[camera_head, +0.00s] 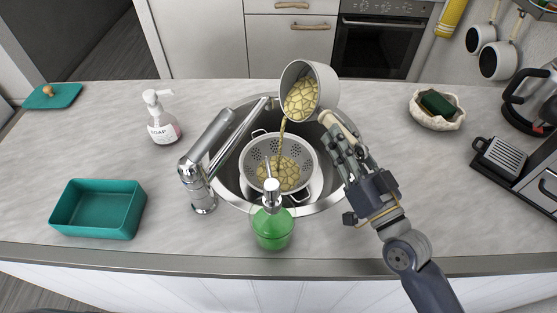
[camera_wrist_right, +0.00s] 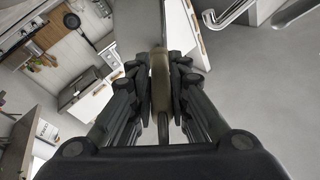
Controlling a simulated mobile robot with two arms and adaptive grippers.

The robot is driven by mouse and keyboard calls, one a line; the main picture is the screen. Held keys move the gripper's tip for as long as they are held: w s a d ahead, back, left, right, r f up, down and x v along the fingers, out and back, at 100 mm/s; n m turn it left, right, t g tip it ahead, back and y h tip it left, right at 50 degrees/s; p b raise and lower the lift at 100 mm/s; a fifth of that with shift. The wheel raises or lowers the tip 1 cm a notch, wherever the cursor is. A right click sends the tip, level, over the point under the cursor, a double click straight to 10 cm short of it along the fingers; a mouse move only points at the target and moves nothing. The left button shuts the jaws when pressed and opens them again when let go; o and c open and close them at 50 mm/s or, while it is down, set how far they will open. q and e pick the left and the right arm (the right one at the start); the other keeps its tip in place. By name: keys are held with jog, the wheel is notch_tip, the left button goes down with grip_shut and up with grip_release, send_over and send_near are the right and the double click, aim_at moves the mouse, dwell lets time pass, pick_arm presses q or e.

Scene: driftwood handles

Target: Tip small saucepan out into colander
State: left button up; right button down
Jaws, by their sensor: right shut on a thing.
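The small saucepan (camera_head: 318,88) is a pale grey pot with yellowish chunky contents. It is tilted to the left above the sink, and a thin yellowish stream falls from its rim. The grey colander (camera_head: 254,154) stands in the round sink below and holds similar yellowish pieces. My right gripper (camera_head: 342,138) is shut on the saucepan's light wooden handle. The handle also shows between the fingers in the right wrist view (camera_wrist_right: 159,85). The pan's body cannot be made out in that view. My left gripper is not in view.
The tap (camera_head: 198,180) reaches over the sink (camera_head: 226,180) from the left. A green soap bottle (camera_head: 272,230) stands at the sink's front edge. A white soap bottle (camera_head: 162,122), an open teal box (camera_head: 97,210) and a sponge bowl (camera_head: 437,110) stand on the counter.

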jog(key=shift+s+a+r+n, duration=0.1)
jog(key=shift+r+n, duration=0.2)
jog(key=shift+n, duration=0.2)
dwell(0.4)
jog(key=shift+s+a+r+n+y+b, duration=0.1)
jog(key=shift+s+a+n+y+b, duration=0.2)
jog(key=shift+a+n, duration=0.2)
jog(key=shift+s+a+r+n+y+b, duration=0.1)
jog(key=shift+s+a+n+y+b, duration=0.2)
jog(key=shift+n, duration=0.2)
dwell(1.3)
jog(key=shift+s+a+r+n+g+y+p, duration=0.1)
jog(key=shift+a+n+g+y+p, duration=0.15)
jog(key=shift+n, duration=0.6)
jog(key=shift+s+a+n+g+y+p, duration=0.15)
jog(key=shift+a+n+g, duration=0.15)
jog(key=shift+n, duration=0.55)
dwell(1.0)
jog(key=shift+s+a+n+g+y+p, duration=0.1)
jog(key=shift+a+n+g+y+p, duration=0.15)
jog(key=shift+n, duration=0.5)
jog(key=shift+s+a+n+g+y+p, duration=0.15)
jog(key=shift+a+n+p, duration=0.15)
jog(key=shift+n, duration=0.45)
dwell(0.6)
